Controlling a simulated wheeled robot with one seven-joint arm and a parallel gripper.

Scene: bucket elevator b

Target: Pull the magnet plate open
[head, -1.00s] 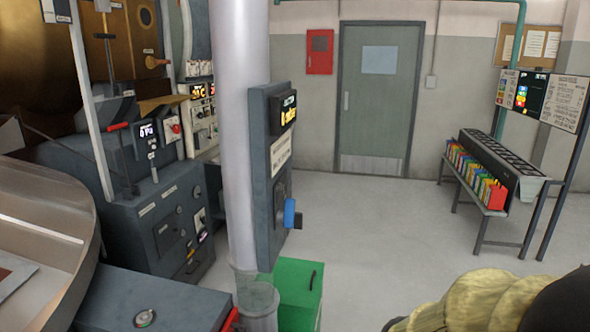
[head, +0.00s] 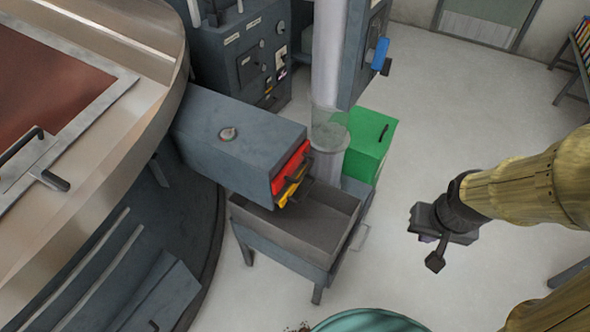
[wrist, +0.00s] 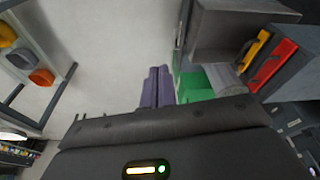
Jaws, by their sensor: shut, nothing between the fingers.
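A grey box-shaped housing (head: 240,140) juts out from the large round metal vessel. Its end carries a red plate (head: 291,170) and a yellow plate (head: 294,188) with dark handles. I cannot read which one is the magnet plate. Both plates also show at the upper right of the wrist view, red (wrist: 275,64) and yellow (wrist: 255,50). My gripper (head: 430,239) hangs to the right of the housing, well apart from it. Its purple fingers (wrist: 157,87) are together and hold nothing in the wrist view.
A grey open tray on legs (head: 257,226) stands under the housing's end. Behind it are a clear vertical pipe (head: 327,60) and a green box (head: 369,145). A blue-handled panel (head: 362,50) stands at the back. Floor between tray and gripper is clear. A teal rounded object (head: 370,322) is at the bottom edge.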

